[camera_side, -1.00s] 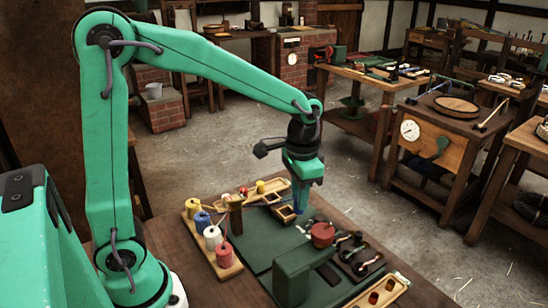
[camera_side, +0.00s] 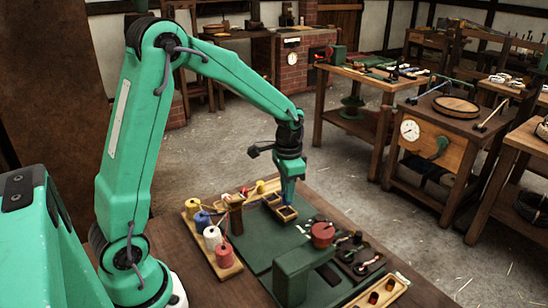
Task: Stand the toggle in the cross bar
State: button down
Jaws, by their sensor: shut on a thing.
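My gripper (camera_side: 288,196) points down above the far side of the green work board (camera_side: 262,250). Its fingers are shut on a slim blue piece, which I take to be the toggle; it is too small here to make out its shape or tilt. The gripper's tip is at or just above a small wooden box with compartments (camera_side: 283,213); I cannot tell whether it touches. I cannot clearly pick out the cross bar in this view.
A rack of yellow, blue, white and red spools (camera_side: 212,240) stands left of the board, beside a wooden post (camera_side: 235,212). A green block (camera_side: 292,278) and a red round piece (camera_side: 322,234) are in front. A dark tray (camera_side: 358,258) is at right.

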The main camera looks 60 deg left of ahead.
jog(key=shift+f, duration=0.1)
jog(key=shift+f, duration=1.9)
jog(key=shift+f, duration=0.15)
jog(key=c, duration=1.2)
grip_release()
jog(key=shift+c, duration=0.2)
notch_tip(320, 180, up, 12)
jog(key=shift+f, duration=0.15)
jog(key=shift+r, duration=0.3)
